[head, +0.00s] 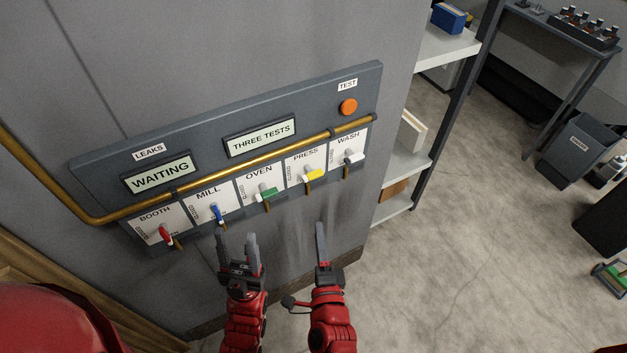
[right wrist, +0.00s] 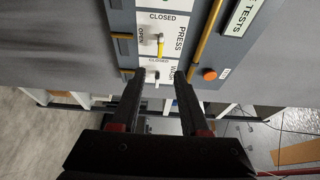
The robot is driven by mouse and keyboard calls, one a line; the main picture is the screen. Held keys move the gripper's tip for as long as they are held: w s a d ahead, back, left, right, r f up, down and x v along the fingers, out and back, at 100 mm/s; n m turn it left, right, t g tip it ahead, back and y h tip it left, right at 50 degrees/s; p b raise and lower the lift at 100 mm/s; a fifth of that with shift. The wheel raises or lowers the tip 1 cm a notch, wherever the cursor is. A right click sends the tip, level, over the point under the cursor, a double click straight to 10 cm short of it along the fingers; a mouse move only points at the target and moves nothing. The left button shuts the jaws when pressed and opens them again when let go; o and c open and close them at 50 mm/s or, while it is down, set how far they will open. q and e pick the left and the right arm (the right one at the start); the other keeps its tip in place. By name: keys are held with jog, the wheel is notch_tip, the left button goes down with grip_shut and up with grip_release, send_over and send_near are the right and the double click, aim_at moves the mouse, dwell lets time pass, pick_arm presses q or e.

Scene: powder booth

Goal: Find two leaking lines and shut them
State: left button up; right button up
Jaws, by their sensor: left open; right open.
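A grey wall panel carries five line valves in a row. They are the red BOOTH handle (head: 166,235), blue MILL handle (head: 216,213), green OVEN handle (head: 267,195), yellow PRESS handle (head: 315,175) and white WASH handle (head: 354,158). The LEAKS display (head: 160,175) reads WAITING; another display (head: 260,138) reads THREE TESTS. An orange TEST button (head: 348,106) is at upper right. My left gripper (head: 238,245) is open and empty below MILL and OVEN. My right gripper (head: 322,240) is open and empty below PRESS; its wrist view shows the white handle (right wrist: 156,79) between the fingertips, apart from them.
A brass pipe (head: 240,168) crosses the panel above the valve labels. A shelf unit (head: 445,50) stands right of the panel. Further right are a table (head: 540,22) and a grey bin (head: 575,147). The concrete floor (head: 470,250) between is clear.

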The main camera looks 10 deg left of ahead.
aim_at(313, 179)
jog(key=b+x, duration=0.5)
jog(key=x, duration=1.1)
jog(key=shift+w+d+b, duration=0.15)
jog(key=shift+w+b, duration=0.05)
jog(key=shift+b, duration=0.1)
grip_shut()
